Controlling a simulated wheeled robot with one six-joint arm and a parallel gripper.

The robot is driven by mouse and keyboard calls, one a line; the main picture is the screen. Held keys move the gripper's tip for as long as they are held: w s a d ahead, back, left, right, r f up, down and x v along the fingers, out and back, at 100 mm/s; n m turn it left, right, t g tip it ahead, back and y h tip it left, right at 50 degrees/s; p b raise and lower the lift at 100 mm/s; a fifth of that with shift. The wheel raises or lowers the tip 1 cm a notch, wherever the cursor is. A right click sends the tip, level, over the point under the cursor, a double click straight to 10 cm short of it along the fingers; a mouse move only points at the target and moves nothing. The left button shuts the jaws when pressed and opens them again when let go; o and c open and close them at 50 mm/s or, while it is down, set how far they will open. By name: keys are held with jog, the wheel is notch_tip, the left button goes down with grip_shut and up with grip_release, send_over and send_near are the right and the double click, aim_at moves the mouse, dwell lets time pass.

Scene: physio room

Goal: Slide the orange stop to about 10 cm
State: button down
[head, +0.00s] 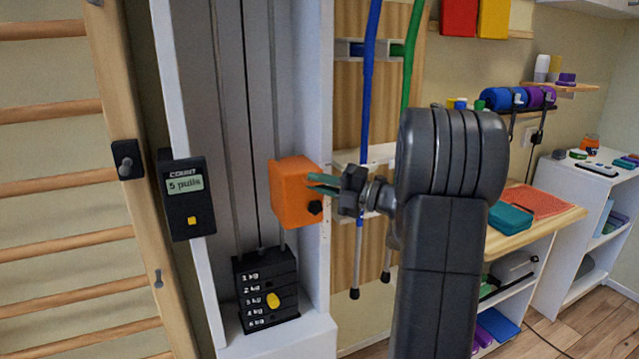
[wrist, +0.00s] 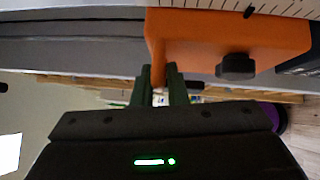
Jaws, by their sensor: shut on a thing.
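The orange stop (head: 292,195) is a block on the pale upright column of the pulley unit, with a black knob on its lower right. My gripper (head: 322,184) reaches it from the right, its green-grey fingers at the block's right side. In the wrist view the two fingers (wrist: 160,80) are shut on an edge of the orange stop (wrist: 205,40), and its black knob (wrist: 236,66) shows to the right. A scale with dark tick marks (wrist: 285,8) runs along the top of the wrist view; no numbers or reading can be made out.
A black weight stack (head: 266,290) with a yellow pin sits below the stop. A counter box reading "5 pulls" (head: 187,197) is on the left. Blue and green tubes (head: 370,90) hang behind my gripper. A shelf with a teal block (head: 510,220) is at right.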

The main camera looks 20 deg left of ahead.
notch_tip(320, 180, down, 3)
jog(key=shift+r+b, duration=0.1)
jog(key=shift+b, duration=0.75)
jog(key=c, duration=1.5)
grip_release()
jog(key=w+d+f, duration=0.1)
jog(key=d, duration=1.2)
jog(key=shift+d+f+b, duration=0.25)
jog(key=shift+d+b, duration=0.1)
